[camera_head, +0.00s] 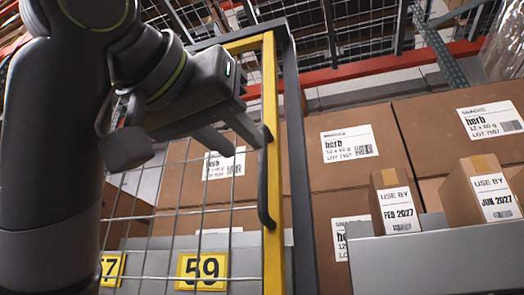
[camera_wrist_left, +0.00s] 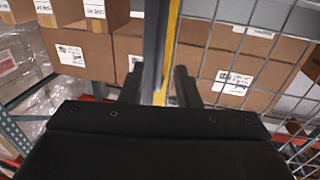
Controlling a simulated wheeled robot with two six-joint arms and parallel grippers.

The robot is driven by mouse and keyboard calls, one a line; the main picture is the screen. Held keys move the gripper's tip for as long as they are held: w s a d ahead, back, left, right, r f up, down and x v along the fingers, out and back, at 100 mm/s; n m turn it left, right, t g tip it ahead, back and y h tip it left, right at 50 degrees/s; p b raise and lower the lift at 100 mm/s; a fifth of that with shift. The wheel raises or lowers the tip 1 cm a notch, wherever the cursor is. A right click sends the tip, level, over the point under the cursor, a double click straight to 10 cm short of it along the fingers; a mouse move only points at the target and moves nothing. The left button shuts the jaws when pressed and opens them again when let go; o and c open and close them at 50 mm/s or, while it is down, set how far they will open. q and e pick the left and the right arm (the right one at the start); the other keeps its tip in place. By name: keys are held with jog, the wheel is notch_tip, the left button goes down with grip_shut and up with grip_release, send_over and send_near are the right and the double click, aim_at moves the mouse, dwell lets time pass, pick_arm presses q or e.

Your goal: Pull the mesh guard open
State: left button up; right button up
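The mesh guard (camera_head: 270,90) has a yellow upright edge and grey wire mesh to its left. A dark bar handle (camera_head: 264,190) is fixed upright on the yellow edge. The yellow edge stands beside a grey post (camera_head: 298,150); I cannot tell whether they touch. My left gripper (camera_head: 246,146) is at the handle's upper end, its fingers apart. In the left wrist view the yellow edge (camera_wrist_left: 172,45) shows between the open fingers (camera_wrist_left: 160,84), and the mesh is to the right. I cannot make out the handle there, or whether a finger touches it. My right gripper is not in view.
Brown cartons (camera_head: 350,150) stand behind the guard and to its right. Small date-marked boxes (camera_head: 396,205) sit in a grey tray (camera_head: 440,262) at the right. A yellow sign reading 59 (camera_head: 201,272) shows low behind the mesh. A red beam (camera_head: 370,68) runs behind.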

aim_at(260, 161)
pick_arm(q)
jog(key=p+x, duration=0.2)
jog(key=x, duration=0.5)
jog(key=shift+w+d+p, duration=0.1)
jog(key=shift+w+p, duration=0.05)
jog(key=shift+p, duration=0.25)
grip_shut()
